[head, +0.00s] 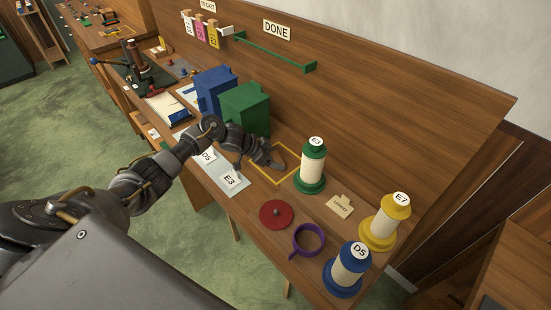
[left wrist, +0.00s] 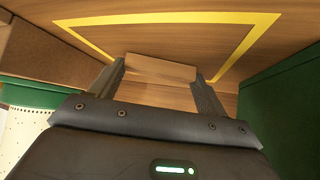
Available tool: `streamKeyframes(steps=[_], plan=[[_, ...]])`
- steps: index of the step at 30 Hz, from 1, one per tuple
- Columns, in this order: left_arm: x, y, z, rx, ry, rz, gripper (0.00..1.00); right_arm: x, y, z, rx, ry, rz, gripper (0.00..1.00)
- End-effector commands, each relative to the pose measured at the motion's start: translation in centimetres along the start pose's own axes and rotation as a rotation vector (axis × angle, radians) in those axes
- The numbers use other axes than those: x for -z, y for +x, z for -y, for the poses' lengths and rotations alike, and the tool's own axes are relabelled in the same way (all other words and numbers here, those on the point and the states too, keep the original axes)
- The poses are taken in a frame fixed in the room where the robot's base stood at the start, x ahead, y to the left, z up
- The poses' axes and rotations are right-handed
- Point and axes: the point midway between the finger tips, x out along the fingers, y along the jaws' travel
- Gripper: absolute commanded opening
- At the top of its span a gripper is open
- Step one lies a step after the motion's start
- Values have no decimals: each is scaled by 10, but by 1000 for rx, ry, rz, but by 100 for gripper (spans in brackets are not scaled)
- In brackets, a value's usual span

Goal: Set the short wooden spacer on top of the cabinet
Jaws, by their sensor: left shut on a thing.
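My left gripper (head: 274,163) reaches over the bench near the yellow outlined square. In the left wrist view my left gripper (left wrist: 160,84) has a finger on each side of a short wooden block (left wrist: 160,72), the spacer, and is shut on it. The block is hard to make out in the head view. The yellow outline (left wrist: 170,19) lies on the wood just beyond the block. I cannot tell which piece is the cabinet; a blue box (head: 214,88) and a green box (head: 245,110) stand behind the gripper. My right gripper is not in view.
A green E3 spool (head: 313,168) stands right of the outline, with yellow E7 (head: 382,222) and blue D5 (head: 348,270) spools beyond. A red disc (head: 276,214), a purple ring (head: 308,240) and a small wooden sign (head: 340,206) lie nearby. A green rail (head: 275,52) projects from the back panel.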

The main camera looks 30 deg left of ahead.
Motion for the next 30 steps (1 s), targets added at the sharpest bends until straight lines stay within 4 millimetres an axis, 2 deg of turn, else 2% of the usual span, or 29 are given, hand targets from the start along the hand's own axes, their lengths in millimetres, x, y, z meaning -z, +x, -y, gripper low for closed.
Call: streamKeyframes(steps=[5,9,20,30], plan=[[7,-7,1,2,3,-2,51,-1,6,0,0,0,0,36],[22,-21,1,3,6,-4,51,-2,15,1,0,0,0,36],[45,-87,-44,3,8,-2,51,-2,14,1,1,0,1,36],[39,-126,-93,2,4,0,51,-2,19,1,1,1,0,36]])
